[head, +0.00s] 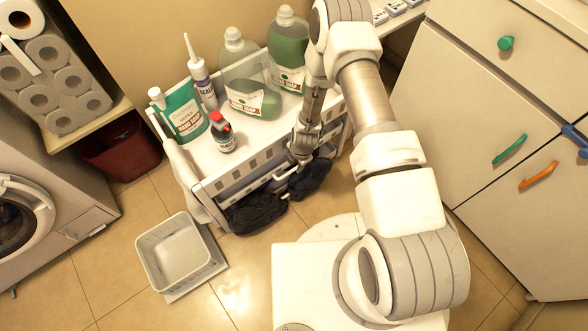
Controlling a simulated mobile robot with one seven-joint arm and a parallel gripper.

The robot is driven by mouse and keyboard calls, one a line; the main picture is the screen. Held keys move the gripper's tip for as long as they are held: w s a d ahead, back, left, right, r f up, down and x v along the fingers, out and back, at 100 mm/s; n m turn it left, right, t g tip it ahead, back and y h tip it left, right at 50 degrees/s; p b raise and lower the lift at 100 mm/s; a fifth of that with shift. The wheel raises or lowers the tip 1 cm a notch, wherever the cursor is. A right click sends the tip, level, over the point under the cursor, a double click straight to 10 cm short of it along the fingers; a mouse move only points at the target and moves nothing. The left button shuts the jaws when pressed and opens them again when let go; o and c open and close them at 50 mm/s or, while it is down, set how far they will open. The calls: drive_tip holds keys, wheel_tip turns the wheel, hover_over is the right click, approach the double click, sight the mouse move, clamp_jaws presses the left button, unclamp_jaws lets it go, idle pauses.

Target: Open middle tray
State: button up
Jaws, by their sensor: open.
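A white tray unit (205,163) with a slotted front stands against the wall, seen from above. Its upper tray front (243,172) has a row of dark slots. Dark cloth (257,212) bulges out below that front, and more dark cloth (312,178) shows to the right. The middle tray cannot be clearly told apart from the others here. My gripper (297,165) is open at the front of the unit, close to the tray edge between the two dark bundles. Whether its fingers touch the tray cannot be told. My arm hides the unit's right part.
Green soap bottles (181,112), a sealant tube (201,84) and a small red-capped bottle (222,133) stand on the unit. A grey bin (177,255) is on the floor at front left. A washer (35,215) stands left, white cabinets (480,110) right.

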sight(293, 169)
drive_tip(key=f, duration=0.2)
drive_tip(key=f+b, duration=0.1)
drive_tip(key=f, duration=0.1)
drive_tip(key=shift+w+a+f, duration=0.1)
drive_tip(key=shift+w+a, duration=0.1)
drive_tip(key=shift+w, duration=0.15)
drive_tip(key=shift+c, duration=0.3)
clamp_jaws()
idle(0.8)
